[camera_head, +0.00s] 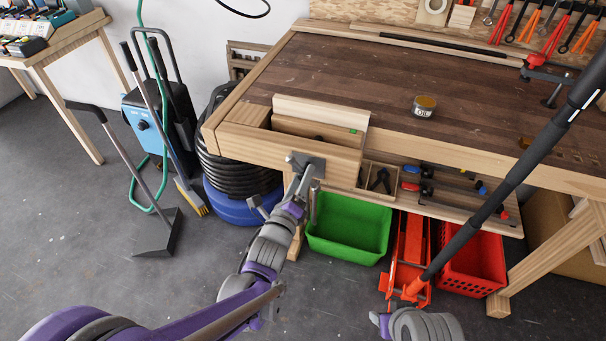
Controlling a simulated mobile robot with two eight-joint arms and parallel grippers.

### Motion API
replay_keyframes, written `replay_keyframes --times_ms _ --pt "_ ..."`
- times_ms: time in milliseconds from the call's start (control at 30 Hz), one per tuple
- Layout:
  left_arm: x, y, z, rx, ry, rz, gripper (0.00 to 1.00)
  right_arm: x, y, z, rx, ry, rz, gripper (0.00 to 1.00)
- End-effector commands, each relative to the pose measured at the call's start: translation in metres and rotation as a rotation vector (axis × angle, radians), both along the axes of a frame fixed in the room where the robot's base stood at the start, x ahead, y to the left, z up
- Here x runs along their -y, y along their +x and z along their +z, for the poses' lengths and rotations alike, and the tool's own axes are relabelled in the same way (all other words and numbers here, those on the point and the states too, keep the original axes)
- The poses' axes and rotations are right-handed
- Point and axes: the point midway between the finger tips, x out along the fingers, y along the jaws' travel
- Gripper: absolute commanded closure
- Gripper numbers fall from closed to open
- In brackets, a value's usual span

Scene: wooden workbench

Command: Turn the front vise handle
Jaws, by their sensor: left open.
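The front vise (318,155) is at the left front of the wooden workbench, with a pale wooden jaw and a dark metal plate (313,168) on its face. A thin grey bar, apparently the vise handle (315,204), hangs below the plate, partly hidden by my arm. My left gripper (301,180) is open at the plate, close to the handle. It is small here, and I cannot tell whether it touches the handle or whether the bar lies between its fingers. Part of my right arm shows at the bottom edge; its gripper is out of view.
A green bin (348,228), a red floor jack (410,250) with a long black handle (500,185) and a red crate (474,262) stand below the bench.

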Motion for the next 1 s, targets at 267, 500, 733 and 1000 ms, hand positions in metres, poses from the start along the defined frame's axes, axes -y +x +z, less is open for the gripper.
replay_keyframes --times_ms 267,500,733,1000 --pt "0.005 0.0151 0.0 0.0 -0.001 0.0 0.39 0.0 0.0002 -0.0021 -0.001 0.0 0.0 0.5" --pt "0.005 0.015 0.0 0.0 -0.001 0.0 0.46 0.0 0.0002 -0.002 -0.001 0.0 0.0 0.5" --pt "0.005 0.0149 0.0 0.0 -0.001 0.0 0.87 0.0 0.0002 -0.002 -0.001 0.0 0.0 0.5" --pt "0.005 0.0148 0.0 -0.001 -0.002 0.0 1.0 0.0 0.0002 -0.002 -0.001 0.0 0.0 0.5"
